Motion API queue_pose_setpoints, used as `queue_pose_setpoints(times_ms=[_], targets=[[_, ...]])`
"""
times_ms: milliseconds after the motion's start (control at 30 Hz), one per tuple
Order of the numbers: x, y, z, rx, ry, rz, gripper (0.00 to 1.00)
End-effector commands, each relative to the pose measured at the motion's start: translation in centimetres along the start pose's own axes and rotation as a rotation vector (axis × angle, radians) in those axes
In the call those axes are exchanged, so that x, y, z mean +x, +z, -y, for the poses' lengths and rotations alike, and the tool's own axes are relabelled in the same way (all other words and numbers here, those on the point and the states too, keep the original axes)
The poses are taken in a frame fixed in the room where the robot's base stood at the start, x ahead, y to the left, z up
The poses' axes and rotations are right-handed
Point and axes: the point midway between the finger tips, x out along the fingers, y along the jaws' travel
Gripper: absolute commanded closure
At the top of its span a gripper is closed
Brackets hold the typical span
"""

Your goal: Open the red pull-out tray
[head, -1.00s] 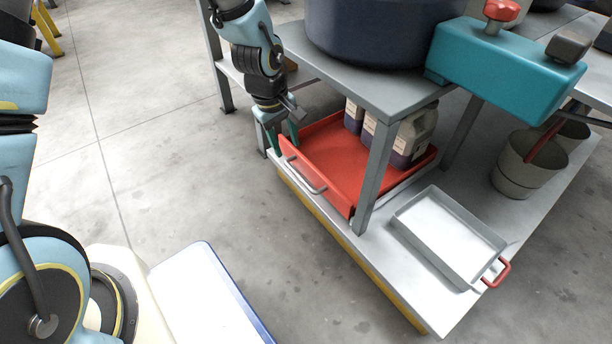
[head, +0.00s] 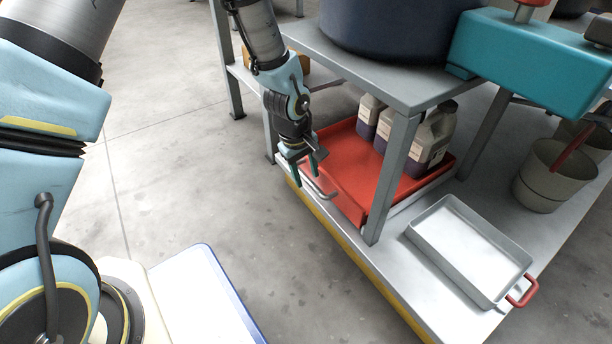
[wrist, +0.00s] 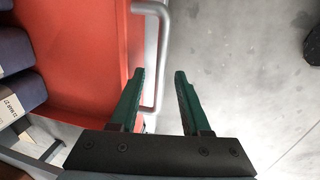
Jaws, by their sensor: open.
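The red pull-out tray (head: 350,160) sits on the lower shelf under the grey bench, with a grey bar handle (head: 325,190) on its front. In the head view my gripper (head: 306,172) is at the tray's front edge, close to the handle's far end. In the wrist view my gripper (wrist: 162,78) is open, with its two green fingers apart. The handle bar (wrist: 162,45) runs into the gap between the fingers in that picture, nearer the left finger. The red tray (wrist: 90,60) lies to the left. I cannot tell whether a finger touches the handle.
Several jugs of purple liquid (head: 431,140) stand in the tray. A bench leg (head: 393,180) rises close to the tray's front right. A grey pan (head: 465,245) with a red handle lies on the shelf. The floor (head: 215,170) in front is clear.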

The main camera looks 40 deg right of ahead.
Motion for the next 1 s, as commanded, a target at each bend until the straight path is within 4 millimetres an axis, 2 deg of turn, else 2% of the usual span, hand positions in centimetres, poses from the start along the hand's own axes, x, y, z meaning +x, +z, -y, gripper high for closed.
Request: queue_pose_setpoints(times_ms=[167,600,1000], targets=[[-0.04,0.0,-0.01,0.0,0.0,0.0,0.53],[-0.04,0.01,0.01,0.0,0.0,0.0,1.0],[-0.04,0.01,0.03,0.0,-0.001,0.0,1.0]])
